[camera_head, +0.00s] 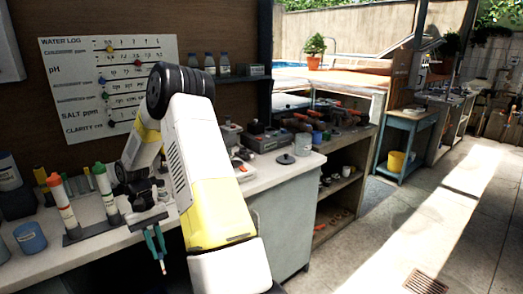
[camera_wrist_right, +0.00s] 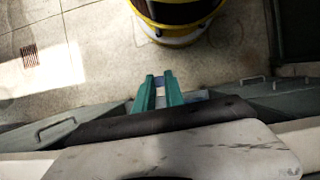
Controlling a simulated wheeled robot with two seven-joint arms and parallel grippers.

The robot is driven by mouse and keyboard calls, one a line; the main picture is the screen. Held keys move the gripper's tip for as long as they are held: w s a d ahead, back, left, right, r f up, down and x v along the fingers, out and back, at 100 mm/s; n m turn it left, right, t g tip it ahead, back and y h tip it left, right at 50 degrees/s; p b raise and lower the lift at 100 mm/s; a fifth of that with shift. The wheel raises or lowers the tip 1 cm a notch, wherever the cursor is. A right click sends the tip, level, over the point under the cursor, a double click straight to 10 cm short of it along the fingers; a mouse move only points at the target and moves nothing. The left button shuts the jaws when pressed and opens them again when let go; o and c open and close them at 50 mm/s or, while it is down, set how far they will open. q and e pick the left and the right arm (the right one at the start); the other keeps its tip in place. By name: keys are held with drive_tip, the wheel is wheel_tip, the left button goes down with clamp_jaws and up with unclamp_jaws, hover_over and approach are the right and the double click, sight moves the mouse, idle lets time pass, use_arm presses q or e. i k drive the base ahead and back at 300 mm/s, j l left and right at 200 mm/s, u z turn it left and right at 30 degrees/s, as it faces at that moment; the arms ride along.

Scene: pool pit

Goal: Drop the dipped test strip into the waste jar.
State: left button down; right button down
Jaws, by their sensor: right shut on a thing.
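My right gripper (camera_head: 156,243) hangs fingers down by the counter's front edge in the head view. Its teal fingers are shut on a thin pale test strip (camera_head: 163,266) with a reddish lower end. In the right wrist view, the fingers (camera_wrist_right: 158,88) close around a small pale piece, with floor and cabinet fronts behind. A grey open-looking jar (camera_head: 302,144) stands on the counter's far right, apart from the gripper. A blue cup-like jar (camera_head: 30,238) stands at the far left. No readable label shows which is the waste jar. My left gripper is not in view.
Two white tubes with orange (camera_head: 62,201) and green (camera_head: 106,190) caps stand in a dark rack left of my gripper. A dark round lid (camera_head: 285,159) lies beside the grey jar. My right arm hides part of the counter (camera_head: 263,185). A wall chart (camera_head: 110,80) hangs behind.

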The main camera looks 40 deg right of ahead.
sight(306, 153)
drive_tip(key=i+l+z, duration=0.1)
drive_tip(key=z, duration=1.7)
drive_tip(key=i+j+z, duration=0.25)
drive_tip(key=i+j, duration=0.3)
drive_tip(key=i+l, duration=0.45)
drive_tip(key=i+l+u, duration=0.3)
drive_tip(key=l, duration=0.35)
drive_tip(key=i+l+u, duration=0.15)
drive_tip(key=i+l, duration=0.15)
drive_tip(key=i+l+u, duration=0.15)
drive_tip(key=l, duration=0.25)
